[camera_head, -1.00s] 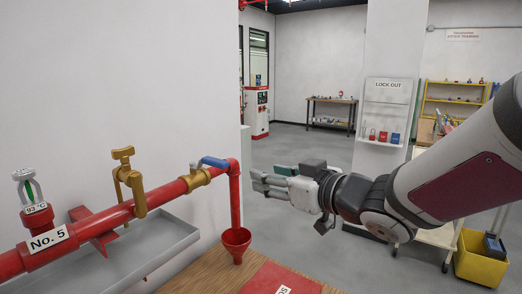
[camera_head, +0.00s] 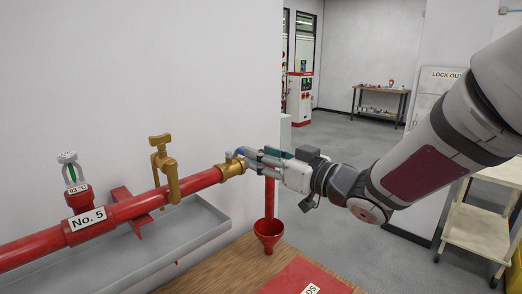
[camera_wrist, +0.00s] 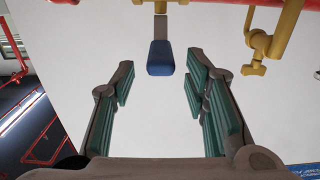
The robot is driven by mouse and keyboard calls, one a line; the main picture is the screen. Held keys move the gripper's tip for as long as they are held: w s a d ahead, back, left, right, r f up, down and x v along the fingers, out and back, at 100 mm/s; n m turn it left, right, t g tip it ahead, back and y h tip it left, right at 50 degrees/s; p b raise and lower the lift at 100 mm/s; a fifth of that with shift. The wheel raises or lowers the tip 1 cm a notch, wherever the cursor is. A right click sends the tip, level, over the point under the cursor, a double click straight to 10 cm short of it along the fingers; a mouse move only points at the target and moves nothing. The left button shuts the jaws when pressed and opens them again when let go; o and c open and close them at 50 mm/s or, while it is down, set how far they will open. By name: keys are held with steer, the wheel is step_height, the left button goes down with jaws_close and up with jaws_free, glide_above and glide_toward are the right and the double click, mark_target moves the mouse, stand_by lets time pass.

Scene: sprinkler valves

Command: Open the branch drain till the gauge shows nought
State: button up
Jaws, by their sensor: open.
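In the head view the lever (camera_head: 237,152) is mostly hidden behind my fingers. My gripper (camera_head: 250,160) is open at the lever, with its green-padded fingers either side of it in the wrist view (camera_wrist: 160,88). Clear gaps show between lever and pads; I see no contact. No gauge dial is readable in these frames.
A red funnel (camera_head: 268,232) stands below the pipe's end. A grey tray (camera_head: 190,238) runs beneath the pipe.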

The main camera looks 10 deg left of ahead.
mark_target(243, 155)
steer(key=shift+x, duration=1.95)
steer(key=shift+c, duration=0.6)
jaws_close()
